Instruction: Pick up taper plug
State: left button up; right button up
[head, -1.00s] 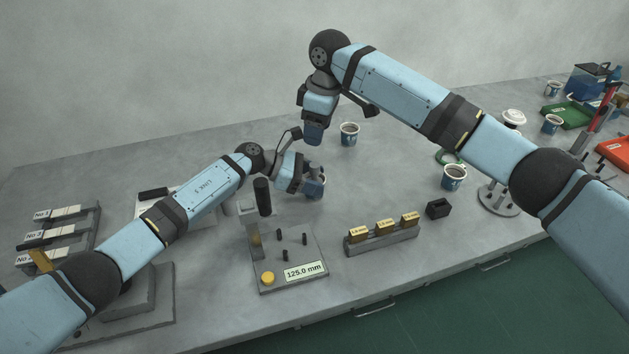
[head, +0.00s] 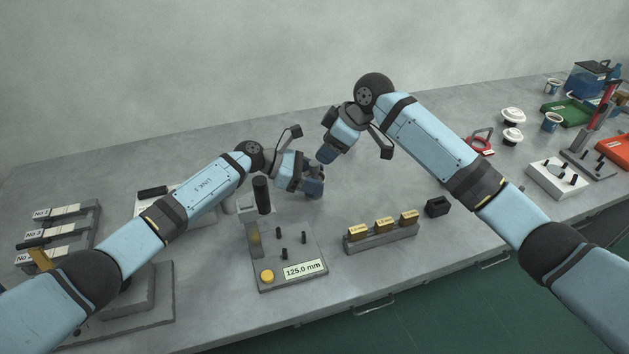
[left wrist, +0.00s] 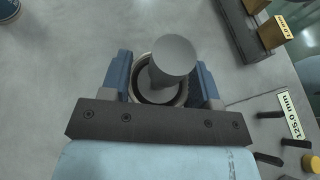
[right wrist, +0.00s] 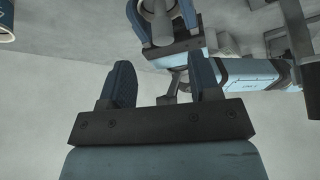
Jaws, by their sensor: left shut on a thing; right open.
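A grey cylindrical plug with a round flat top, which looks like the taper plug (left wrist: 173,57), stands in a round pale-rimmed cup (left wrist: 146,92) in the left wrist view. My left gripper (head: 314,185) is shut on this cup, its blue fingers on either side. The plug's lower part is hidden inside the rim. My right gripper (head: 326,157) is open and empty, above and a little right of the left one in the head view. In the right wrist view the plug (right wrist: 160,30) shows at the top, beyond the open fingers (right wrist: 163,78) and apart from them.
A gauge base (head: 290,250) with pegs and a 125.0 mm label stands in front of my left gripper. A block rack (head: 382,236) and a small black block (head: 438,206) are right of it.

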aim_at(315, 163)
jog(key=x, duration=0.5)
jog(key=shift+s+a, duration=0.1)
jog(key=shift+s, duration=0.05)
grip_shut()
